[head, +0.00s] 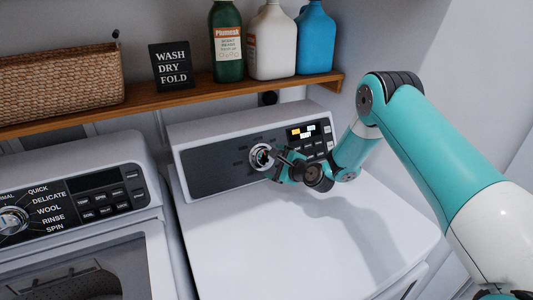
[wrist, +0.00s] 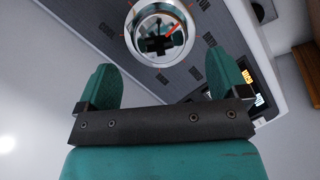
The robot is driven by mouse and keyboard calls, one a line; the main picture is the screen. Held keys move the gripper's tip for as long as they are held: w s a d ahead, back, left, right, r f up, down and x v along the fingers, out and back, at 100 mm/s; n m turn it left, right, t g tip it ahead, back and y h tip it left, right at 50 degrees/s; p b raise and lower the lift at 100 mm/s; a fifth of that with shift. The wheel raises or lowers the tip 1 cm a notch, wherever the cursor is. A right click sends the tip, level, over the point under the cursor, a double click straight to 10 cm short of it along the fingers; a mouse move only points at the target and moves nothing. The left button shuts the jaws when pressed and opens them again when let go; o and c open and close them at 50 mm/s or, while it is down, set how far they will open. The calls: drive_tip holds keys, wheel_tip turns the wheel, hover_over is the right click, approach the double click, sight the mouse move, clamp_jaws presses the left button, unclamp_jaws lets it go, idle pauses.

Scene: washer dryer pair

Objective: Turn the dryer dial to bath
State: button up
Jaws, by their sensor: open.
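The dryer (head: 300,215) is the right-hand white machine, with a dark control panel along its raised back. Its round chrome dial (head: 261,156) sits near the middle of that panel. My gripper (head: 274,160) is right in front of the dial. In the wrist view its two teal fingers are open, one on each side and short of the dial, with nothing between them.
The washer (head: 75,215) with its own labelled dial (head: 12,222) stands to the left. A wooden shelf (head: 190,98) above holds a wicker basket (head: 60,85), a sign (head: 171,66) and three bottles. The dryer's lit display (head: 302,131) and buttons are right of its dial. The dryer top is clear.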

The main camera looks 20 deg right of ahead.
sight(266, 158)
drive_tip(key=shift+p+x, duration=0.55)
drive_tip(key=shift+x, duration=2.15)
drive_tip(key=c, duration=0.9)
